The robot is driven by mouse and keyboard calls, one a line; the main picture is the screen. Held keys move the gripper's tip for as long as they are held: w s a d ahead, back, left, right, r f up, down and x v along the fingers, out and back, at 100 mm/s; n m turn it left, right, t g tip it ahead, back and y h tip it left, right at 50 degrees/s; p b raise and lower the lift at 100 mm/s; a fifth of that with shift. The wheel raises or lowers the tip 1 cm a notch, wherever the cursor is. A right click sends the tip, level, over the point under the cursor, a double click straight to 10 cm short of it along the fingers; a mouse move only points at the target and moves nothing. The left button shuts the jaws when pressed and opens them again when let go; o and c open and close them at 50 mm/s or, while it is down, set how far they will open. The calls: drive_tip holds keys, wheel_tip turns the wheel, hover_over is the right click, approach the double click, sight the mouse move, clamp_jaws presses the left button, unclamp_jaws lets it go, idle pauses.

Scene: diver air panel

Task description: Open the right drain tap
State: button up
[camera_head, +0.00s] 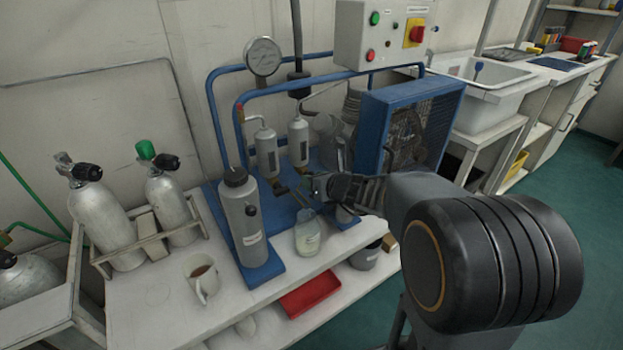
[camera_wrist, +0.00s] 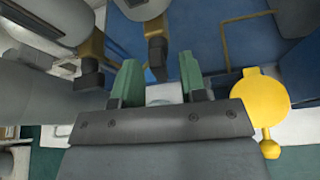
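Two grey filter canisters, the left (camera_head: 267,152) and the right (camera_head: 298,140), stand on the blue panel in the head view. In the wrist view the right drain tap (camera_wrist: 157,48), brass with a black end, hangs below its canister. The left drain tap (camera_wrist: 91,50) is similar and lies left of my fingers. My gripper (camera_wrist: 157,66) is open, its two green fingers apart. The black end of the right tap appears between the fingertips, with gaps on both sides; contact is not visible. In the head view my gripper (camera_head: 306,190) is below the canisters, and my wrist partly hides that area.
A grey bottle (camera_head: 241,215) stands left of my gripper and a clear jar (camera_head: 308,238) below it. A blue fan guard (camera_head: 415,125) is on the right. A yellow round part (camera_wrist: 260,97) is close to my right finger.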

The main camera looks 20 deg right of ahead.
drive_tip(key=p+v, duration=0.4)
drive_tip(key=v, duration=0.8)
drive_tip(key=shift+s+r, duration=0.1)
drive_tip(key=shift+s, duration=0.05)
